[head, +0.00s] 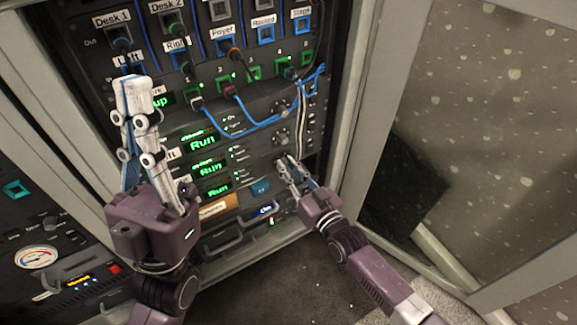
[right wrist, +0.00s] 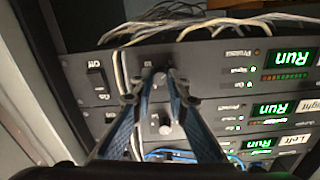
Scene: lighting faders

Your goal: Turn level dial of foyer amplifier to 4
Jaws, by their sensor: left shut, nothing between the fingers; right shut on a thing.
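In the right wrist view, which shows the rack upside down, a small level dial (right wrist: 163,77) sits on the dark amplifier panel (right wrist: 215,62) at the top. Its name label is out of view and its scale is too small to read. My right gripper (right wrist: 165,86) is shut on this dial, one finger on each side. In the head view the right gripper (head: 289,163) is at the right part of the lower amplifiers and hides the dial. My left gripper (head: 138,88) is shut and empty, pointing up in front of the rack's left side.
Amplifiers labelled Right (right wrist: 307,107) and Left (right wrist: 292,140) adjoin, with another dial (right wrist: 164,125) close by. A power switch (right wrist: 96,78) sits beside the gripped dial. Pale cables (right wrist: 122,75) run past the fingers. Blue patch cables (head: 245,127) hang above. An open door (head: 480,130) stands right.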

